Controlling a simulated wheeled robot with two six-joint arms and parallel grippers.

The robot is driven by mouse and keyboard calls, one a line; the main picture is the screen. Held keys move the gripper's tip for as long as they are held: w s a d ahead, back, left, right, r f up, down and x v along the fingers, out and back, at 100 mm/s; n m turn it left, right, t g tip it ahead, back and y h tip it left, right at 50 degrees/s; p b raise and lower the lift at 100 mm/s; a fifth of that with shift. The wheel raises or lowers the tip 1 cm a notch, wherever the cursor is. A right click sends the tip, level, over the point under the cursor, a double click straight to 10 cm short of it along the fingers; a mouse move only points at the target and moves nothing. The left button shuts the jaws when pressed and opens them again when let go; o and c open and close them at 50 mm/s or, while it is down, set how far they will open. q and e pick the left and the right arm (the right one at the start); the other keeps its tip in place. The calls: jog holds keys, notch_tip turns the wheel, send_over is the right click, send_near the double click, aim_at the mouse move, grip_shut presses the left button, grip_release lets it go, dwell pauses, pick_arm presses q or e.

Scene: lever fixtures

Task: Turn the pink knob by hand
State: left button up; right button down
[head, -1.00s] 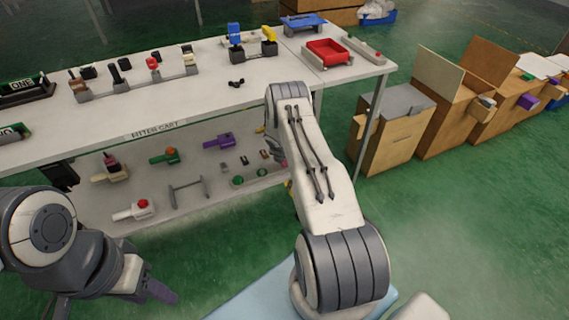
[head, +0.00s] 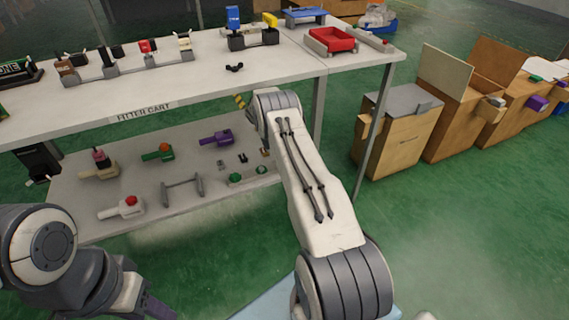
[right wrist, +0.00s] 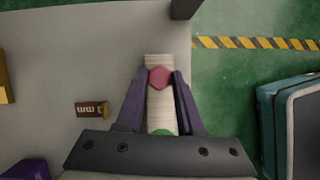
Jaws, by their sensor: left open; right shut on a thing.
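In the right wrist view, a pink hexagonal knob (right wrist: 159,78) sits between the purple fingers of my right gripper (right wrist: 160,88). The gripper is shut on it. A white ribbed piece (right wrist: 158,62) shows behind the knob, and a green part (right wrist: 163,132) shows near the gripper's base. In the head view my right gripper and this knob are hidden behind my right arm. My left gripper (head: 147,305) is at the bottom left of the head view, partly cut off, open and in front of the cart, away from the knob.
The fitter cart's upper shelf (head: 190,85) carries several lever fixtures and a red tray (head: 330,39). Its lower shelf (head: 150,187) holds several valves, including a purple one (head: 216,138). Cardboard boxes (head: 398,130) stand at the right. Green floor is open at the front right.

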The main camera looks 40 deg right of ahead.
jog(key=m+b, duration=0.2)
jog(key=m+g+b, duration=0.1)
jog(key=shift+w+d+f+y+b, duration=0.1)
jog(key=shift+w+f+y+b, duration=0.05)
jog(key=shift+f+y+b, duration=0.2)
jog(key=shift+r+m+g+b, duration=0.35)
jog(key=shift+m+b, duration=0.65)
jog(key=shift+b, duration=0.2)
jog(key=c, duration=0.5)
grip_release()
